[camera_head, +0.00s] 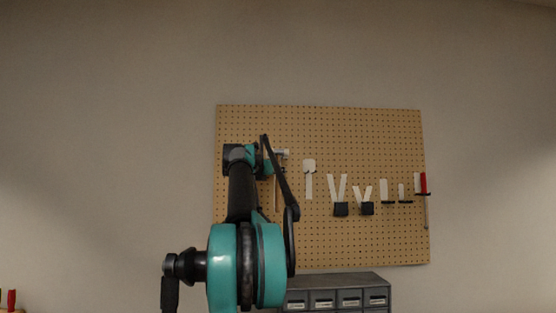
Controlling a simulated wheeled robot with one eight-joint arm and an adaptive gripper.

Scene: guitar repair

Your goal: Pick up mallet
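A tool with a small grey head and a thin brownish handle (277,196) is in front of the pegboard, just right of my arm's far end. It may be the mallet, but it is small and partly covered by my arm. Just right of it, a flat white mallet-like shape (309,178) shows on the board. My arm reaches up and away toward the board's left side. Its far end is close to the tool in the picture. My gripper's fingers are hidden or too small to make out, so I cannot tell whether they touch the tool.
The tan pegboard (370,140) hangs on a plain wall and carries several white shapes and a red-handled tool (423,183) at its right. A grey drawer cabinet (338,284) stands below. Red items (11,299) show at bottom left.

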